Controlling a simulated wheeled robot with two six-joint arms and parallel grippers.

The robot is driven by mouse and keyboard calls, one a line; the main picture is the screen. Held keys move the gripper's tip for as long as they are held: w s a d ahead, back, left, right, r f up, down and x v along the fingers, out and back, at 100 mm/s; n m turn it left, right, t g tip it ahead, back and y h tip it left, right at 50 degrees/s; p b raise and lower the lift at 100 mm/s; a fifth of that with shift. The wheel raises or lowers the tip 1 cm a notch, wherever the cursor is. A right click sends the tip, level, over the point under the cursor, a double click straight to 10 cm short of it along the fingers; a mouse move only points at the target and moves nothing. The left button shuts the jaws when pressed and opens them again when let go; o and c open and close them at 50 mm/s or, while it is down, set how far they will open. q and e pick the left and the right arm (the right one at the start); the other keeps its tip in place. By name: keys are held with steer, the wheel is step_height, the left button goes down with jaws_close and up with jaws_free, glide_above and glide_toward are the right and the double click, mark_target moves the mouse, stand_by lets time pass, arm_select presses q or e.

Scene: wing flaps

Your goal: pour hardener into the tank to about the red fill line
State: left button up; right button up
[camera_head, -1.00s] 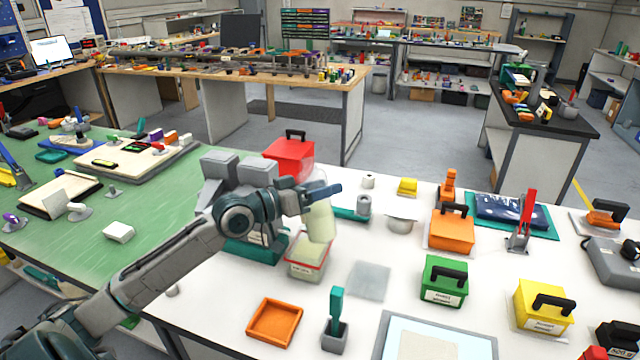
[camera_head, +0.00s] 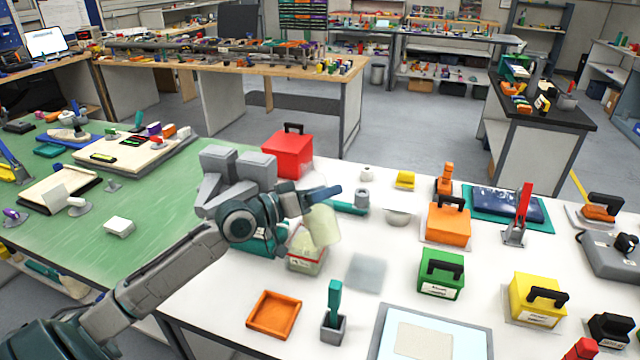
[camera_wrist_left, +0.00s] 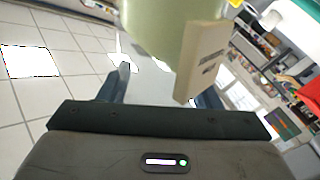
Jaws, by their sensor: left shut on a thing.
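My left gripper (camera_head: 318,196) is shut on a translucent container of pale yellow-green liquid (camera_head: 323,228), the hardener by its look. The container is tilted, its lower end over the tank. The tank (camera_head: 306,248) is a small clear box on the white table, with pale contents and a red mark on its front. The gripper is above and partly behind it. In the left wrist view the container (camera_wrist_left: 165,35) fills the top between the fingers, with a cream label on its side. I cannot make out the exact liquid level against the red line. My right gripper is not in view.
A teal box (camera_head: 262,242) stands close left of the tank, and a red toolbox (camera_head: 288,155) behind. An orange tray (camera_head: 274,313) and a grey holder with a teal handle (camera_head: 334,322) are in front. A grey translucent square (camera_head: 367,272) lies to the right.

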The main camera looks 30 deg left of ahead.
arm_select(q)
steer(key=shift+d+f, duration=0.1)
steer(key=shift+f, duration=0.05)
steer(key=shift+f, duration=0.1)
stand_by(0.4)
steer(key=shift+s+d+f+n, duration=0.15)
steer(key=shift+d+f+n, duration=0.1)
steer(key=shift+f+n, duration=0.45)
steer(key=shift+s+d+f+n, duration=0.15)
steer(key=shift+d+f+n, duration=0.1)
steer(key=shift+f+n, duration=0.45)
steer(key=shift+f, duration=0.15)
steer(key=shift+s+d+f+n, duration=0.1)
steer(key=shift+d+f+n, duration=0.1)
steer(key=shift+f+n, duration=0.4)
steer(key=shift+s+d+f+n, duration=0.1)
steer(key=shift+d+f+n, duration=0.1)
steer(key=shift+f+n, duration=0.4)
steer(key=shift+s+d+f+n+p, duration=0.1)
steer(key=shift+d+n+p, duration=0.1)
steer(key=shift+n+p, duration=0.4)
steer(key=shift+s+d+f+n, duration=0.1)
steer(key=shift+f+n, duration=0.1)
steer(key=shift+n, duration=0.4)
